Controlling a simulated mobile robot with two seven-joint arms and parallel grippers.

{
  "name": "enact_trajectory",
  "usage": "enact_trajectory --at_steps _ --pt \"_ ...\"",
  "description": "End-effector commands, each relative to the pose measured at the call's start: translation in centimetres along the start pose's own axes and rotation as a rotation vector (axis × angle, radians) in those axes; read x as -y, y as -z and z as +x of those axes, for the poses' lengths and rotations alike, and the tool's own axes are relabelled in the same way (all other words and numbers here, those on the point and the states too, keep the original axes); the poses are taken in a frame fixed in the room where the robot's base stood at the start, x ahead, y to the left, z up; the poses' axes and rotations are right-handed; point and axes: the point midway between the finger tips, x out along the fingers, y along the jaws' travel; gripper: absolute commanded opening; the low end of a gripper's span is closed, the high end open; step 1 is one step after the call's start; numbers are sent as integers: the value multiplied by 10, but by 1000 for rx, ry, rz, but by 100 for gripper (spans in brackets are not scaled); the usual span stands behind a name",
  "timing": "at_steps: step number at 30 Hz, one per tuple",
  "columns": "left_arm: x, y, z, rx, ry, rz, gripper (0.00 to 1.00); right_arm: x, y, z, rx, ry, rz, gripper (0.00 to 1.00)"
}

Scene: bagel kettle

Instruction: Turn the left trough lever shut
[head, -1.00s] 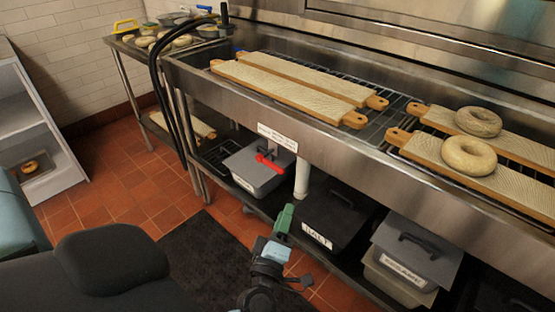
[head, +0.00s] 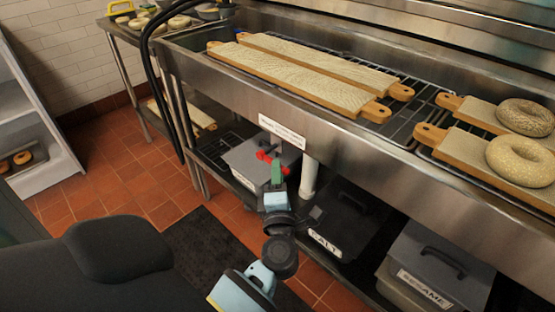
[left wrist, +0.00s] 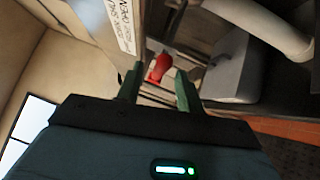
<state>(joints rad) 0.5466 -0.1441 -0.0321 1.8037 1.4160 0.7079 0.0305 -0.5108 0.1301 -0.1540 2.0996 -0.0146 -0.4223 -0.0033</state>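The red trough lever (head: 264,156) is below the trough's front wall, under the white label. It also shows in the left wrist view (left wrist: 159,67), ahead of and between my fingertips. My left gripper (head: 277,168) is right in front of the lever in the head view and hides part of it. In the left wrist view my left gripper (left wrist: 158,84) is open, with a green finger on each side of the lever's line. I cannot tell whether either finger touches it. My right gripper is out of view.
The steel trough (head: 228,94) carries boards (head: 300,78), with two bagels (head: 521,160) at the right. Grey bins (head: 434,264) and a black salt bin (head: 345,225) stand on the low shelf. A white pipe (head: 309,178) stands close right of the lever.

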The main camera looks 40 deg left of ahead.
Motion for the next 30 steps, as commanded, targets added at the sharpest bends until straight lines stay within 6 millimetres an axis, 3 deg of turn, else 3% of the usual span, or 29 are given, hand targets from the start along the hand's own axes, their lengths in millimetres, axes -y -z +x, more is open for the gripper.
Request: enact_trajectory --at_steps 9,21,30 --pt "0 -1 43 2 -1 2 37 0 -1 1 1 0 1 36" --pt "0 0 50 1 0 2 37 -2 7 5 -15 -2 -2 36" --pt "0 0 50 2 0 1 0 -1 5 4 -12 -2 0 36"
